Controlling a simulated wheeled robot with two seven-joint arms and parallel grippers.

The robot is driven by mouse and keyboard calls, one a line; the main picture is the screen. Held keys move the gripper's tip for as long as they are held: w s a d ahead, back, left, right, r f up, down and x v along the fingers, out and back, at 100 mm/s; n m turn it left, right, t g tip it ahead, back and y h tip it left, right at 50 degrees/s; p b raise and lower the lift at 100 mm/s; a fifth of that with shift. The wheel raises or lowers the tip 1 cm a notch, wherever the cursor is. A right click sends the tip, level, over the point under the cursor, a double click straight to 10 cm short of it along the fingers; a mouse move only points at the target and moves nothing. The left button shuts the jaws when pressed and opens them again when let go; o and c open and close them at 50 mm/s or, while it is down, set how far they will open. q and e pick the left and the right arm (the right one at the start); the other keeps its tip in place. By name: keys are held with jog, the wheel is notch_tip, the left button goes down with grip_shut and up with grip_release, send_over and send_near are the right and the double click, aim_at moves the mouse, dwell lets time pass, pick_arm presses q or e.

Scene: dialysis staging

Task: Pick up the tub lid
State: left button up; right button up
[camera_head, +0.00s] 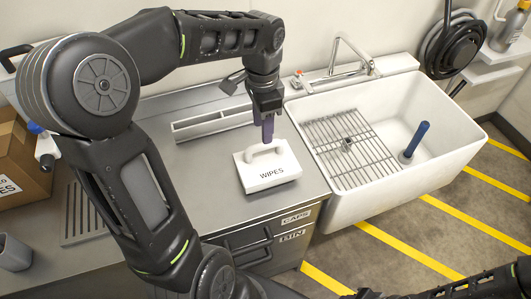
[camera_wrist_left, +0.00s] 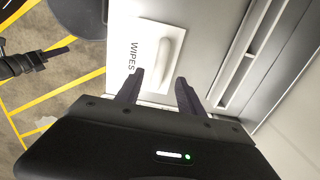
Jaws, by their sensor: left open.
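The tub lid (camera_head: 268,172) is a white slab marked WIPES with a raised loop handle, lying on the steel counter near its right end. In the left wrist view the tub lid (camera_wrist_left: 147,50) lies just beyond the fingers, its handle in line with the gap between them. My left gripper (camera_head: 268,138) is open and empty, pointing down just above and behind the handle. Both of its dark fingers show in the left wrist view (camera_wrist_left: 160,88). Part of my right arm shows at the lower right of the head view; its jaws are not clear.
A white sink (camera_head: 440,165) with a wire rack (camera_head: 345,150) and a blue-handled tool (camera_head: 415,140) stands right of the counter. A slotted rail (camera_head: 212,124) runs behind the lid. A cardboard box (camera_head: 22,165) is at the left.

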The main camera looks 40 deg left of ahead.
aim_at(267, 159)
pick_arm(q)
jog(key=shift+w+f, duration=0.1)
jog(key=shift+f, duration=1.3)
jog(key=shift+f+p, duration=0.7)
jog(key=shift+f, duration=1.9)
jog(key=shift+c, duration=0.2)
grip_shut()
